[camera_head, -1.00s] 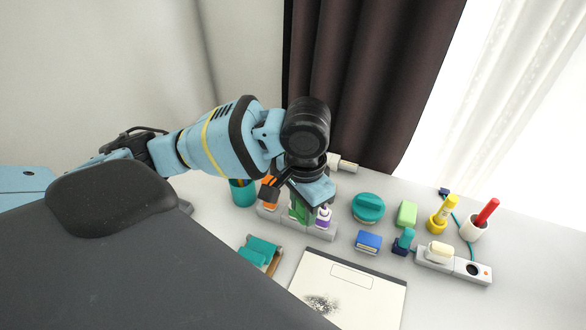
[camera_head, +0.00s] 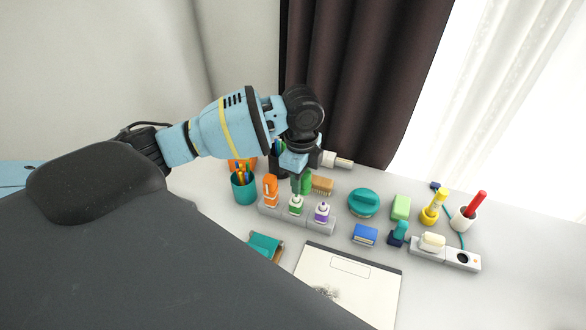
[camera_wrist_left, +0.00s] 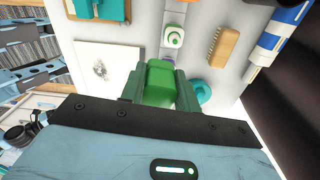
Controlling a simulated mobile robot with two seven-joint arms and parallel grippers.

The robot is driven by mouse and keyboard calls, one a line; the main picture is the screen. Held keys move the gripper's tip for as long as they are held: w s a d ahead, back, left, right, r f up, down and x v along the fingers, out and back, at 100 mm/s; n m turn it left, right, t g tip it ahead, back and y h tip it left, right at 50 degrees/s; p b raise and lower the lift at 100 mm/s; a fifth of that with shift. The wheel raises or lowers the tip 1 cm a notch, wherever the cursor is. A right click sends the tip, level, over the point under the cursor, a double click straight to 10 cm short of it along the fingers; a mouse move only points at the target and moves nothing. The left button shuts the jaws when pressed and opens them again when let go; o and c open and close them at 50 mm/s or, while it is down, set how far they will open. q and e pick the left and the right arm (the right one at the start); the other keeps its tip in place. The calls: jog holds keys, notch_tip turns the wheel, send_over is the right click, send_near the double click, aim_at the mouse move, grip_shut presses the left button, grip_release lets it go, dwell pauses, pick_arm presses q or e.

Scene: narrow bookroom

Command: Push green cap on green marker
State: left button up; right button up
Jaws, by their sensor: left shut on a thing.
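The green marker (camera_head: 296,207) stands upright in the middle slot of a pale grey rack (camera_head: 325,226), its tip bare and pointing up. Its white top with a green centre also shows in the left wrist view (camera_wrist_left: 173,37). My left gripper (camera_head: 301,186) is shut on the green cap (camera_wrist_left: 158,82), which sits between its two fingers. In the head view the cap (camera_head: 307,184) is partly hidden by a finger. The cap is apart from the marker, behind and above it in the head view. My right gripper is not in view.
An orange marker (camera_head: 270,190) and a purple one (camera_head: 322,212) flank the green one. Close by are a pencil cup (camera_head: 244,190), a wooden brush (camera_head: 322,185) and a teal round object (camera_head: 364,202). A notepad (camera_head: 345,283) lies in front.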

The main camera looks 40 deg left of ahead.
pick_arm(q)
jog(key=m, duration=0.1)
jog(key=w+a+m, duration=0.1)
jog(key=a+m, duration=0.1)
jog(key=m, duration=0.1)
jog(key=shift+w+a+f+p, duration=0.15)
jog(key=shift+w+a+p, duration=0.1)
jog(key=shift+w+p, duration=0.1)
jog(key=shift+w+a+f+m, duration=0.1)
jog(key=shift+m, duration=0.3)
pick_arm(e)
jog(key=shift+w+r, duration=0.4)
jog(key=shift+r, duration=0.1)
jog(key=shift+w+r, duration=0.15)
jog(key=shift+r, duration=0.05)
pick_arm(q)
jog(key=shift+f, duration=0.5)
jog(key=shift+f, duration=0.85)
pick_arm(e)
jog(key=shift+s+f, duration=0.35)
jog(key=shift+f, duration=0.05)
pick_arm(q)
jog(key=shift+f+b, duration=0.75)
jog(key=shift+f, duration=1.8)
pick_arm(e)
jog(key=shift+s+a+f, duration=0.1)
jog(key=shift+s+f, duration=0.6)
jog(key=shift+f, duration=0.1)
